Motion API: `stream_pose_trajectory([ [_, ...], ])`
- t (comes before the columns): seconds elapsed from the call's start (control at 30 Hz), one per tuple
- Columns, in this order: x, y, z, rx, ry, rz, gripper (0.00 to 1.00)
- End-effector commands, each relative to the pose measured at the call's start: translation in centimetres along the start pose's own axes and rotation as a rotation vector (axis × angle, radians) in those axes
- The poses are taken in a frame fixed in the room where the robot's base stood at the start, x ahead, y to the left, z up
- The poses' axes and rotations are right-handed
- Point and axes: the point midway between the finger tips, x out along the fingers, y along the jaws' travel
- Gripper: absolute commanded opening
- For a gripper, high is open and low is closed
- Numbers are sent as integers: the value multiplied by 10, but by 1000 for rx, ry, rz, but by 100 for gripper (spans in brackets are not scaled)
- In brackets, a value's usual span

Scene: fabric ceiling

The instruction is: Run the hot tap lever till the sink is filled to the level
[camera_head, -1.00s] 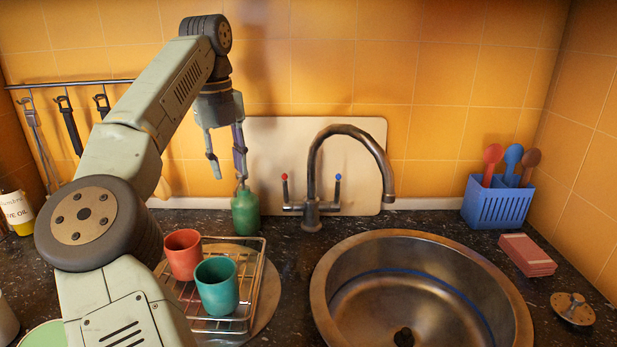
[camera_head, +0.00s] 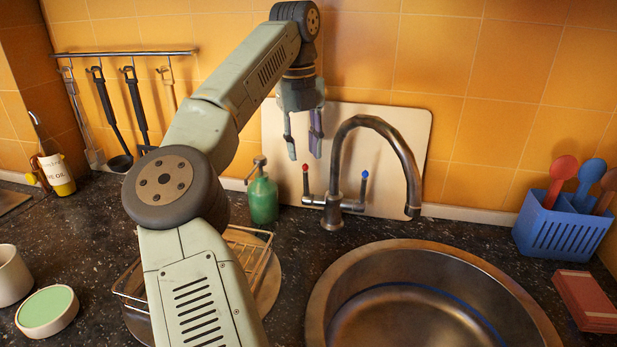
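The tap (camera_head: 372,124) is a dark metal gooseneck behind the sink. Its hot lever (camera_head: 305,180) has a red knob on the left, and its cold lever (camera_head: 364,185) has a blue knob on the right. Both stand upright. No water shows from the spout. The round steel sink (camera_head: 318,306) looks empty, with a blue level line (camera_head: 440,289) around its inner wall; its drain is below the picture. My gripper (camera_head: 303,152) is open and empty, fingers down, lined up in the picture just above the red knob. I cannot tell whether it touches.
A green soap bottle (camera_head: 263,201) stands left of the tap. A wire rack (camera_head: 252,262) is partly behind my arm. A board (camera_head: 415,125) leans behind the tap. A cup (camera_head: 12,276) and green-topped dish (camera_head: 47,309) are at left.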

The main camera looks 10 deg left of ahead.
Motion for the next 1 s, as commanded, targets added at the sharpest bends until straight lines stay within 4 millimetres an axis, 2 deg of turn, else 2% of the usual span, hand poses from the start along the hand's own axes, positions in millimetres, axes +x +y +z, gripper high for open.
stream_pose_trajectory([
  [0.03,11,1,0,1,4,2,31],
  [0.2,43,0,0,1,4,0,31],
  [0.43,73,0,0,0,3,0,31],
  [0.83,80,0,0,-2,0,0,30],
  [1.0,80,0,0,-1,1,0,19],
])
